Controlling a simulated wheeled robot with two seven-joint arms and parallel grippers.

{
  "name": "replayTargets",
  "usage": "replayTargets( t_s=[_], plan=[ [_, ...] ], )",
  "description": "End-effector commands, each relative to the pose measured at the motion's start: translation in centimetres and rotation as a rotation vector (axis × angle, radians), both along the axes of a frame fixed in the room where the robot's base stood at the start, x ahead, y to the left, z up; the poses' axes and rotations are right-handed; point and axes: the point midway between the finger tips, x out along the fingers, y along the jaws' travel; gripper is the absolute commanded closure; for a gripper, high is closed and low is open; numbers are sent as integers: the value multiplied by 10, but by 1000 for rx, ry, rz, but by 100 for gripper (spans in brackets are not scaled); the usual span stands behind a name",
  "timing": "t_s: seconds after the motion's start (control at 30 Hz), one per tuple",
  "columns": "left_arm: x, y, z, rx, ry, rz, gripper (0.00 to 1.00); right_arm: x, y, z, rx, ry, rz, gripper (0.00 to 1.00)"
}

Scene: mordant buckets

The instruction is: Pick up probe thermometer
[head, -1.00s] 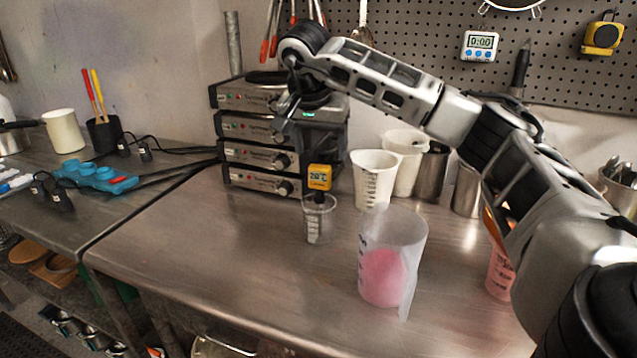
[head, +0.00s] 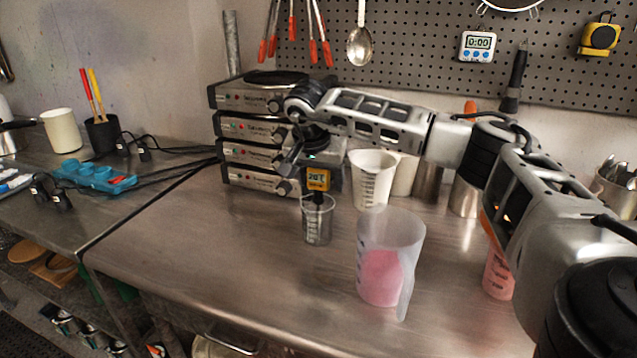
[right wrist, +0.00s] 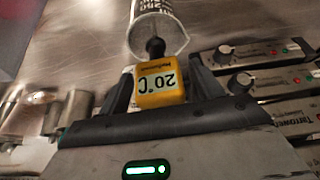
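My right gripper (head: 312,166) is low over the thermometer. In the right wrist view, the dark fingers of the right gripper (right wrist: 163,80) are spread on either side of the yellow head, with no clear grip on it. The probe's lower end is hard to make out. My left gripper is out of view.
Stacked hotplate units (head: 250,128) stand close behind the beaker. A white measuring cup (head: 371,178) is behind to the right. A translucent jug with pink content (head: 383,278) stands in front right. The bench (head: 230,265) is clear at front left.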

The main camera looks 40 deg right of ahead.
Motion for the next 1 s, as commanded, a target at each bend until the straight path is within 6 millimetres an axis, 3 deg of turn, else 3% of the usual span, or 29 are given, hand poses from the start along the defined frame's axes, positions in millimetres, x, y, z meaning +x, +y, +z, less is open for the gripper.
replayTargets(
  t_s=[0.03,0.13,0.17,0.57,0.8,1.0],
  plan=[
    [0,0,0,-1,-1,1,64,0,0,0,0,0,0,49],
    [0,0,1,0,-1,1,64,0,0,1,0,0,0,77],
    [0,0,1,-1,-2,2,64,0,0,1,0,-1,0,81],
    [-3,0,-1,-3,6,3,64,1,0,6,1,-4,-1,81],
    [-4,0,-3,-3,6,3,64,0,1,36,0,-6,0,81],
    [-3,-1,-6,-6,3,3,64,-29,15,71,0,-8,3,81]
  ],
)
